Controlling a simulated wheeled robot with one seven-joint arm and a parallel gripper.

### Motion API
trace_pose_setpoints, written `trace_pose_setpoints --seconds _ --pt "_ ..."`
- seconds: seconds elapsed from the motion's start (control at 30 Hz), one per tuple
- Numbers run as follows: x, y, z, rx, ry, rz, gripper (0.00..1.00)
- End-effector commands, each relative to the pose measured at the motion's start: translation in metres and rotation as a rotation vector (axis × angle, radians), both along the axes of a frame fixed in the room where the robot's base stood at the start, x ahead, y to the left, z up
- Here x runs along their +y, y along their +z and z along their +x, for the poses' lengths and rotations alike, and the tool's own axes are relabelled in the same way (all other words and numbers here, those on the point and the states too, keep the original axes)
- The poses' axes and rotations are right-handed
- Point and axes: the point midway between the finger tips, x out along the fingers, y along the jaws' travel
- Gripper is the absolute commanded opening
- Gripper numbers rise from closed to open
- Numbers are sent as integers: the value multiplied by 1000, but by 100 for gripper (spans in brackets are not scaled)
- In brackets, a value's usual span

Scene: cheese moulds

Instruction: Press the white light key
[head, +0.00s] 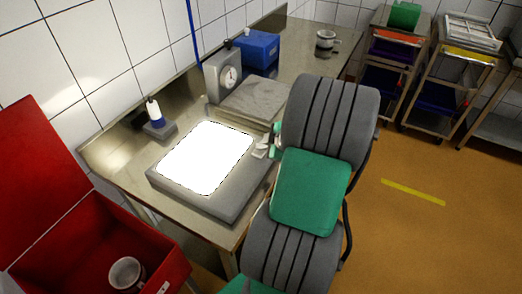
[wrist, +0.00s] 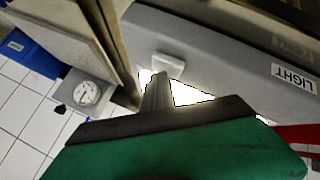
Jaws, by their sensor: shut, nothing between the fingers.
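The grey light box (head: 195,199) lies on the metal bench, and its top panel (head: 205,158) glows white. In the wrist view its grey side (wrist: 215,50) carries a "LIGHT" label (wrist: 292,76). The white light key (wrist: 168,66) sticks out from that side, left of the label. My gripper (wrist: 158,78) is shut and empty, its narrow grey tip right by the key; I cannot tell whether they touch. In the head view my arm hides most of the gripper at the box's right edge.
A dial scale (head: 228,76) with a flat plate stands behind the box, beside a blue bin (head: 258,48). A small bottle (head: 153,110) stands at the back left. A red open box (head: 60,245) with a mug is at front left.

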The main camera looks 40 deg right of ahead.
Motion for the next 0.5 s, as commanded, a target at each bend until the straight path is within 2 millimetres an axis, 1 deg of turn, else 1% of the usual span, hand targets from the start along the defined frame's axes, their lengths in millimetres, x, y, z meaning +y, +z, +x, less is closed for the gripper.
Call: trace_pose_setpoints --seconds 0.33,0.5 --pt "0 -2 0 1 1 0 0" --pt "0 6 0 -1 -1 0 0"
